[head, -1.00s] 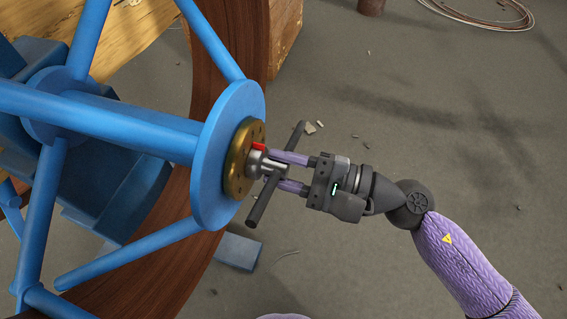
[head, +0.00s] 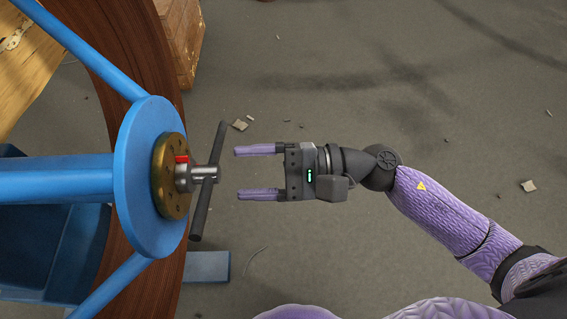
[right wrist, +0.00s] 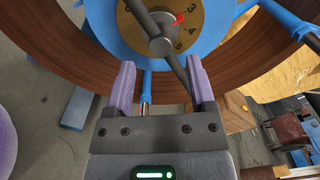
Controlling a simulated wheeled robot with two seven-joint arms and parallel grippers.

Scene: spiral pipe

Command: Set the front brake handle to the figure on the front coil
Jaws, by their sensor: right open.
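The brake handle is a dark T-bar (head: 201,215) on a steel hub (head: 190,178), set in a brass dial (head: 165,176) on the blue flange (head: 135,170). In the right wrist view the handle bar (right wrist: 176,68) slants from upper left to lower right. The dial there (right wrist: 188,22) shows figures 3, 4 and 5, with a red pointer (right wrist: 179,18) beside the 3 and 4. My right gripper (head: 240,173) is open and empty, just right of the handle and apart from it. No figure on a coil is readable. My left gripper is not in view.
A brown wooden coil rim (head: 110,75) curves behind the blue spokes. A wooden crate (head: 183,40) stands at the top, and a blue block (head: 206,266) is below the flange. The grey floor to the right is open, with small debris.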

